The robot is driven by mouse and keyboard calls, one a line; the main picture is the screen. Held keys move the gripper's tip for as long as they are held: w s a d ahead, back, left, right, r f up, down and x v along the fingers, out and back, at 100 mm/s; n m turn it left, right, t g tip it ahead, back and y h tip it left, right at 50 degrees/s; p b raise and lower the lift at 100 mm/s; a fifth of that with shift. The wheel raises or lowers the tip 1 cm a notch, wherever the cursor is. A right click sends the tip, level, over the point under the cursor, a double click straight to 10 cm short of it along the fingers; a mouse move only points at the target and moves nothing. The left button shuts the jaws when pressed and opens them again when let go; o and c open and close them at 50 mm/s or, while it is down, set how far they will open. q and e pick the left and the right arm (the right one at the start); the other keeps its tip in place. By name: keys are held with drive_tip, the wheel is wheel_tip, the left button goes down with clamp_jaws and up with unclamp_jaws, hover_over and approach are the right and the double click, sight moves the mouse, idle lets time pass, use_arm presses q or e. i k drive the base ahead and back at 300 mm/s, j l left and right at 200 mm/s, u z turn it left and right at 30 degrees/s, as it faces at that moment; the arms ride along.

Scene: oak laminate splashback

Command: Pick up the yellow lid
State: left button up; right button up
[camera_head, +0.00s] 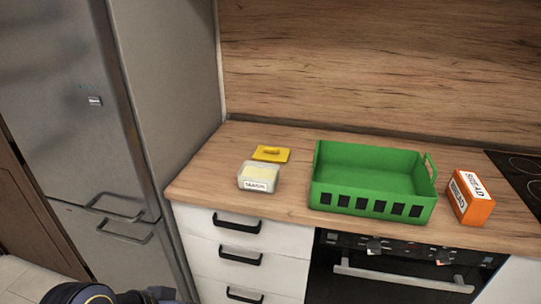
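The yellow lid (271,153) lies flat on the wooden counter, near its left end. A small pale tub (258,177) with a white label and yellowish contents stands just in front of the lid, close to the counter's front edge. Part of one of my arms shows at the bottom left of the view, low and well away from the lid. No gripper fingers can be seen in this view.
A green basket (372,178) stands right of the lid, and an orange box (470,197) stands right of it. A black hob (521,176) is at the far right. The tall grey fridge (150,90) rises left of the counter. Bare counter lies between tub and basket.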

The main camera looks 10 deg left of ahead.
sight(263, 153)
drive_tip(key=i+j+z, duration=0.95)
drive_tip(key=i+j, duration=0.1)
